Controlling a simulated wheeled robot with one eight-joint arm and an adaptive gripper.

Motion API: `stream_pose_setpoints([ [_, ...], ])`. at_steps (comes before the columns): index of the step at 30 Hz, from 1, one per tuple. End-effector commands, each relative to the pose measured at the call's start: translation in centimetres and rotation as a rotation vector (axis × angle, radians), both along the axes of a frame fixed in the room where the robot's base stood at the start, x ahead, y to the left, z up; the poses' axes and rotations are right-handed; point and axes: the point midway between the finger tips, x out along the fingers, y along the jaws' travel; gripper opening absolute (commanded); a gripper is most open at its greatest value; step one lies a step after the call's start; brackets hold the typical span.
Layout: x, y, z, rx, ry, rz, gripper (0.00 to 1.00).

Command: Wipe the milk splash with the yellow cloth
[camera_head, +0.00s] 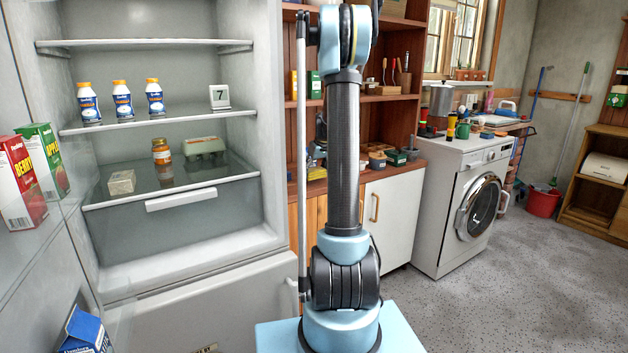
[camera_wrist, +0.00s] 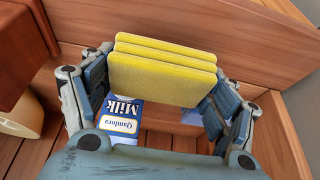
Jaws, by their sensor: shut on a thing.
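My gripper (camera_wrist: 160,98) is shut on the yellow cloth (camera_wrist: 162,72), a folded stack of layers held between the two fingers in the wrist view. A blue and white milk carton (camera_wrist: 122,122) lies beyond the cloth, low between the fingers, partly hidden by the gripper. I cannot make out the milk splash in either view.
Wooden boards surround the gripper in the wrist view. An open fridge (camera_head: 150,252) with bottles and an egg carton (camera_head: 204,147) stands left of my arm. Its door shelves hold juice cartons (camera_head: 18,185).

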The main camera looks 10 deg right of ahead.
Motion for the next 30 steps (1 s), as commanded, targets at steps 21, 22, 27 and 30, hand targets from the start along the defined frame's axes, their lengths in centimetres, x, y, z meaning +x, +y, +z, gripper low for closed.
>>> stream_pose_setpoints([
  [21,0.0,0.6,5.6,0.0,0.0,0.006,0.45],
  [22,0.0,0.6,5.6,0.0,0.0,0.006,0.45],
  [27,0.0,0.7,5.6,0.0,0.0,0.008,0.45],
  [30,0.0,0.7,5.6,0.0,0.0,0.008,0.45],
])
